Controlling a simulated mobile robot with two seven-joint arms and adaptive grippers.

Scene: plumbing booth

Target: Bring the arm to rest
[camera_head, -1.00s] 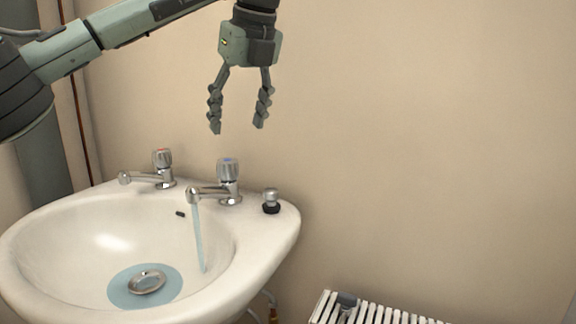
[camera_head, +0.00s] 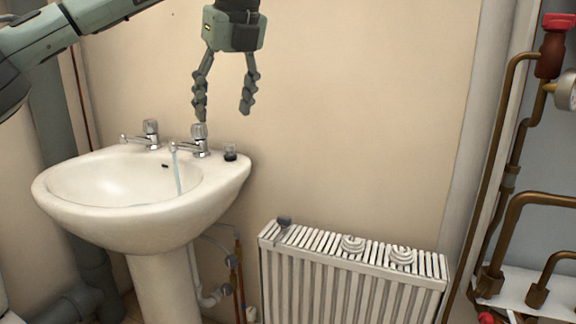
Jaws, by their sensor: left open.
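My left gripper (camera_head: 223,108) hangs with its fingers pointing down in front of the beige wall, above the back right of the white basin (camera_head: 225,197). Its two fingers are spread and nothing is between them. The blue-marked tap (camera_head: 200,139) is just below the gripper, apart from it, and a thin stream of water (camera_head: 178,172) runs from its spout. The other tap (camera_head: 150,134) stands to its left with no stream visible. A small dark-based metal part (camera_head: 230,152) stands on the basin's right rim. My right gripper is out of view.
A white radiator (camera_head: 350,288) stands right of the basin, with a grey part (camera_head: 284,222) and two white rolls (camera_head: 353,244) on top. Copper pipes (camera_head: 508,180), a red-topped valve (camera_head: 552,45) and a gauge (camera_head: 568,90) are at the far right. The wall between is clear.

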